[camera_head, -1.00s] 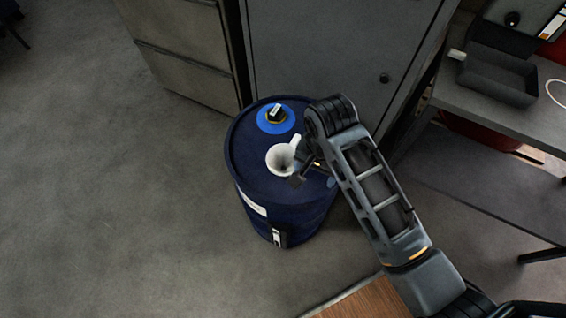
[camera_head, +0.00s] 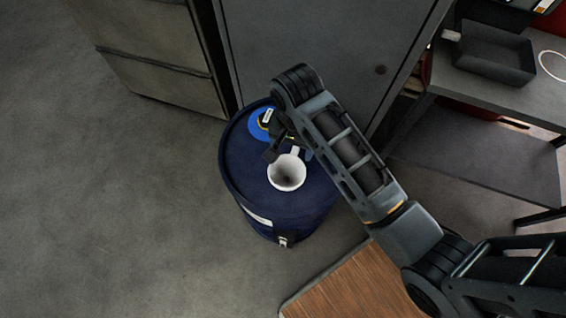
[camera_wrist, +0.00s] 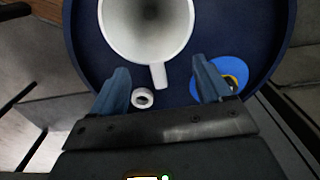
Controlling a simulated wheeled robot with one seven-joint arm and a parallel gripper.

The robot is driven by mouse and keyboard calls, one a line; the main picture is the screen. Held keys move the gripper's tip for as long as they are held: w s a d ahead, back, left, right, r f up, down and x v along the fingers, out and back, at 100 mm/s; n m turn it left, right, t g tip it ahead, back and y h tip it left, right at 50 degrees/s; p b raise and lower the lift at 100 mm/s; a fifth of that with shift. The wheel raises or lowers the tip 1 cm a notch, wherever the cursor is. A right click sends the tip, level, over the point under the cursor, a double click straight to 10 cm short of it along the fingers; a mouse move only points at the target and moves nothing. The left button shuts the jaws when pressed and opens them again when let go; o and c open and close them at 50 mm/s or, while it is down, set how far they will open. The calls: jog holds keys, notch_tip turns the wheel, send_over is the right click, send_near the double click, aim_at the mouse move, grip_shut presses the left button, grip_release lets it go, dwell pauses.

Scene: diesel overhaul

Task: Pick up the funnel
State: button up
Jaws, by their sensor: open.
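The white funnel (camera_head: 287,173) lies on top of the blue drum (camera_head: 240,165), its wide mouth facing up. In the wrist view the funnel (camera_wrist: 148,25) shows at the top, with its handle tab (camera_wrist: 158,76) pointing down between the two fingers. My gripper (camera_wrist: 163,84) is open, and its fingers are to either side of the tab, apart from it. In the head view my gripper (camera_head: 277,148) is just behind the funnel and is partly hidden by my arm. Whether the fingers are level with the tab is hard to tell.
A blue disc with a dark and yellow cap (camera_head: 262,122) sits on the drum lid behind the gripper. A small white ring (camera_wrist: 143,98) is on the lid by the left finger. Grey cabinets (camera_head: 310,50) stand behind; a bench with a black tray (camera_head: 494,52) is at right.

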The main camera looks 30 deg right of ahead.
aim_at(293, 159)
notch_tip(293, 159, down, 7)
jog(key=shift+s+d+r, duration=0.1)
jog(key=shift+s+d, duration=0.05)
dwell(0.4)
grip_shut()
dwell(0.6)
